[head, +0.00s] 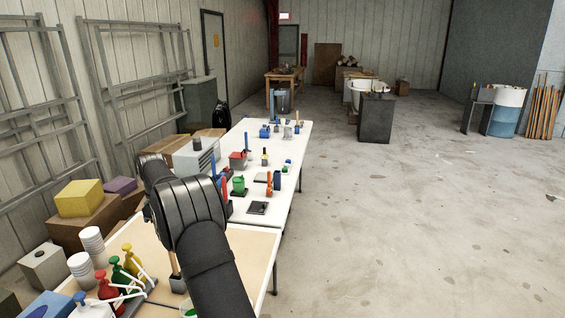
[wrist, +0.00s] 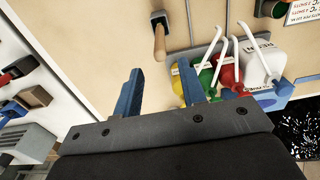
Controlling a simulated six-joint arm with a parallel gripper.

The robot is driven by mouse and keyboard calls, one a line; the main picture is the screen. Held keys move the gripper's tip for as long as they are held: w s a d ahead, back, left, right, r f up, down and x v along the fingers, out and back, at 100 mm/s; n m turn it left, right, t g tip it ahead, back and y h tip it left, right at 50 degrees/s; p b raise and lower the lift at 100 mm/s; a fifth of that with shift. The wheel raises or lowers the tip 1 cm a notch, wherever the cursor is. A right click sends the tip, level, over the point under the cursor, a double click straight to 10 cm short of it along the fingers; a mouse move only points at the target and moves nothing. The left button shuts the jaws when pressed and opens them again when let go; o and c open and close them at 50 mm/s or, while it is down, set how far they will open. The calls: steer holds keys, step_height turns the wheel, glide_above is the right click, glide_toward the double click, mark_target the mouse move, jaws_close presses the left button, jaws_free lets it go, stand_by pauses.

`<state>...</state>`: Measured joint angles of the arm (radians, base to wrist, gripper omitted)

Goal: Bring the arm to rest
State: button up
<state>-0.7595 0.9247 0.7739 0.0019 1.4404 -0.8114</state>
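My gripper (wrist: 160,88) shows in the wrist view as two blue fingers on a dark grey bar. In the head view my dark arm (head: 207,240) reaches over the near table (head: 253,243); my gripper's fingers cannot be made out there. In the wrist view the right finger overlaps the edge of the bottle group, and contact cannot be judged.
Pump bottles in yellow, green (wrist: 204,76), red (wrist: 226,70) and white (wrist: 262,62) stand in a tray. A wooden-handled tool (wrist: 159,42) is near them. A white table (head: 293,190) behind holds several small tools and containers.

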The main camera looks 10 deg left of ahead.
steer(key=shift+f, duration=2.65)
